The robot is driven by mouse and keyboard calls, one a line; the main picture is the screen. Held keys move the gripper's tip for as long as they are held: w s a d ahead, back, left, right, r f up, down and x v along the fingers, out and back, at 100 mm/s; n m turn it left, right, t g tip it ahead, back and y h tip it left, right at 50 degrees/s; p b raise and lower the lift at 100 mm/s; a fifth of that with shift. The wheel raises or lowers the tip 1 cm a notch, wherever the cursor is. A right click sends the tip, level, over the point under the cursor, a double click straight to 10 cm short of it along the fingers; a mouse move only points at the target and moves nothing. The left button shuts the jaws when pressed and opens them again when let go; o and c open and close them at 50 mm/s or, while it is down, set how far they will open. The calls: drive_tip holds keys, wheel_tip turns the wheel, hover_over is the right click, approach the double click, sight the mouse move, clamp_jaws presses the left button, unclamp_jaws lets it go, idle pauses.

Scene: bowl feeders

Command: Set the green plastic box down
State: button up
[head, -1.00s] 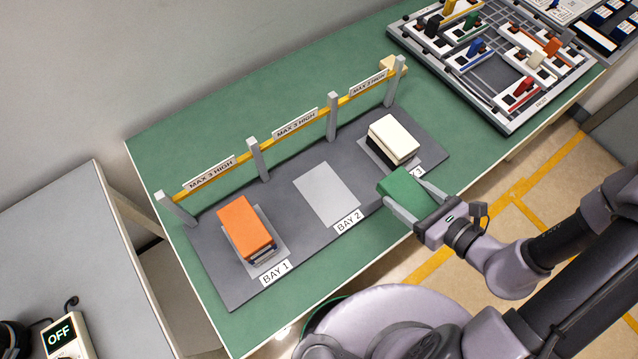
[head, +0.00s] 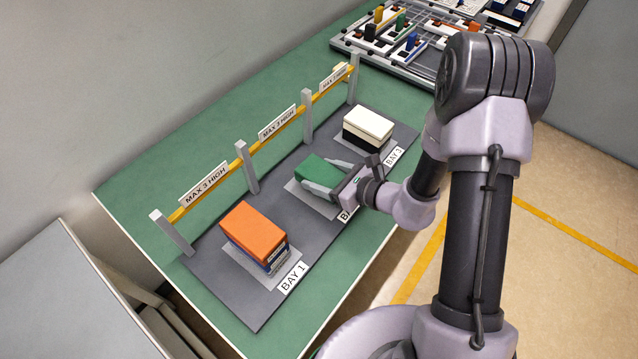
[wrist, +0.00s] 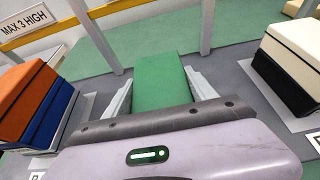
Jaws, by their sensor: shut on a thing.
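The green plastic box (head: 318,172) is between the fingers of my gripper (head: 325,182), over the light grey pad of bay 2 (head: 309,198). In the wrist view the box (wrist: 160,84) sits level between the two fingers of my gripper (wrist: 160,90), which are shut on it. I cannot tell whether its underside touches the pad. My gripper's body hides part of the bay 2 label.
Bay 1 (head: 291,277) holds a stack with an orange box (head: 253,228) on top. Bay 3 (head: 394,155) holds a cream box (head: 369,122) on a black one. Posts and a yellow rail (head: 222,172) with height signs stand behind the bays.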

sight(319, 183)
drive_tip(key=f, duration=0.1)
drive_tip(key=f+b, duration=0.2)
drive_tip(key=f, duration=0.1)
drive_tip(key=shift+w+a, duration=0.3)
drive_tip(key=shift+a, duration=0.05)
drive_tip(key=shift+r, duration=0.25)
drive_tip(key=shift+f, duration=0.15)
drive_tip(key=o, duration=1.8)
drive_tip(key=shift+o, duration=0.2)
